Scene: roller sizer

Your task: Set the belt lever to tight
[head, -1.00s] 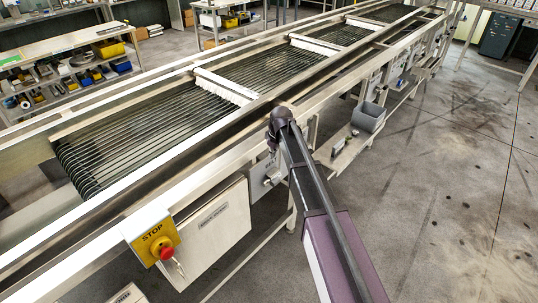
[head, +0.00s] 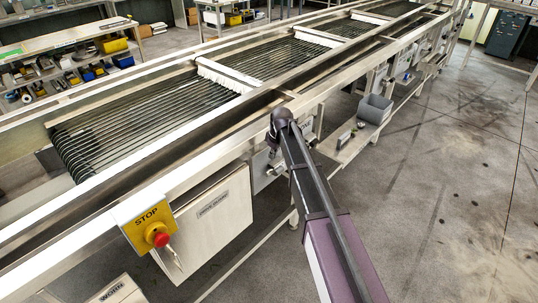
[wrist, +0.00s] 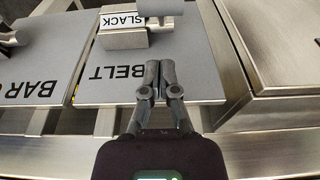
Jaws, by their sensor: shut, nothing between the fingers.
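The wrist view shows a grey plate marked BELT (wrist: 120,88). On it stands a metal block (wrist: 123,38) with a label reading SLACK. A grey lever part (wrist: 158,8) is at the top edge, beside the SLACK label; most of it is out of frame. My gripper (wrist: 160,66) is shut and empty, its fingertips over the BELT plate, below and right of the block and apart from the lever. In the head view my arm hides most of the panel (head: 262,172) on the machine's side, and I cannot make out the fingers or lever there.
A metal box (wrist: 270,50) stands close on the right. The head view shows a yellow STOP box (head: 148,226), a white cabinet (head: 208,222) and a grey bin (head: 375,108). The floor at right is clear.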

